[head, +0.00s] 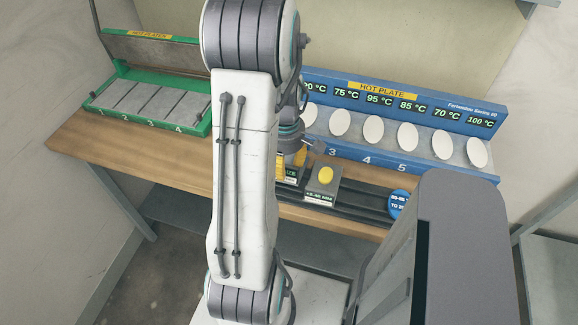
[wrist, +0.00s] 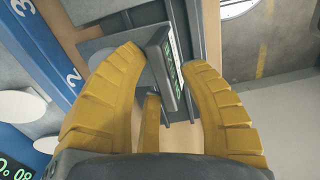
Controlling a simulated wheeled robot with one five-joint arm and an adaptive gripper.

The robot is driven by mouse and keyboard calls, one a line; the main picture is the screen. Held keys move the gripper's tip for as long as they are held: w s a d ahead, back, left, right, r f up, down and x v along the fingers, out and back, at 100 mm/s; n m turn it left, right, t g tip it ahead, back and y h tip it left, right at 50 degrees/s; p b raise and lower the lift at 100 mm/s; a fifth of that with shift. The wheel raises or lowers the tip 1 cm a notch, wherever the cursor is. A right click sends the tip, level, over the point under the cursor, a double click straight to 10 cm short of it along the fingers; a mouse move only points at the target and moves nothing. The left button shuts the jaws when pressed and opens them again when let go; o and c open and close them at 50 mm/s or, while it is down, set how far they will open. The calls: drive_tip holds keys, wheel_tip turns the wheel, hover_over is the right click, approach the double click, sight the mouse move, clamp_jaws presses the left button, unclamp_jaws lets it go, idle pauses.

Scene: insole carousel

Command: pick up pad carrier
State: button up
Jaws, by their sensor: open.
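My gripper (head: 291,160) reaches down at the front of the table, its yellow fingers partly hidden behind my arm in the head view. It is open. In the head view only a bit of this carrier (head: 291,175) shows beneath the gripper. Just right of it, a grey pad carrier (head: 318,194) bears a yellow oval pad (head: 326,175) and a display on its front.
A blue hot plate (head: 425,118) with several white oval pads stands behind on the right. A green hot plate (head: 150,105) with an open lid is at the left. A dark rail (head: 360,204) runs along the front, with a round blue sign (head: 399,204) at its right. Bare wood (head: 150,155) lies front left.

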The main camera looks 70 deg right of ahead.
clamp_jaws()
idle(0.6)
